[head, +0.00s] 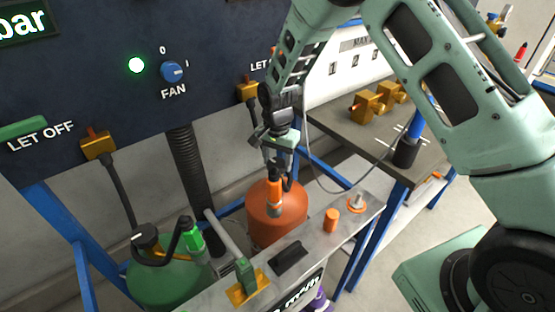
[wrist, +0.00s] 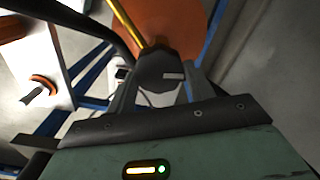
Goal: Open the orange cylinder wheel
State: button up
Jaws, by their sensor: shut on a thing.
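The orange cylinder (head: 277,224) stands behind the metal bench edge in the head view. It also shows at the top of the wrist view (wrist: 188,22). Its dark valve wheel (wrist: 160,70), with a white mark, sits between my gripper's two fingers in the wrist view. My gripper (head: 276,155) is above the cylinder, pointing down, and is shut on the wheel. In the head view my gripper and an orange connector hide the wheel, so its turn cannot be read there.
An orange-tipped connector (head: 274,194) and dark hose are close beside my gripper. A green cylinder (head: 172,278) with its own black wheel (head: 145,236) stands left. The metal bench (head: 308,246) lies in front; a dark table (head: 345,125) stands right. The control panel is behind.

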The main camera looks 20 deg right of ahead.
aim_at(275, 163)
jog(key=n, duration=0.4)
jog(key=shift+w+n, duration=0.1)
jog(key=shift+n, duration=0.2)
jog(key=n, duration=0.3)
jog(key=shift+a+r+n, duration=0.1)
jog(key=shift+n, duration=0.2)
jog(key=n, duration=0.4)
jog(key=shift+a, duration=0.15)
jog(key=shift+n+p, duration=0.3)
jog(key=shift+n, duration=1.5)
jog(key=o, duration=1)
notch_tip(275, 163, up, 17)
jog(key=shift+r+b, duration=0.2)
jog(key=shift+b, duration=0.55)
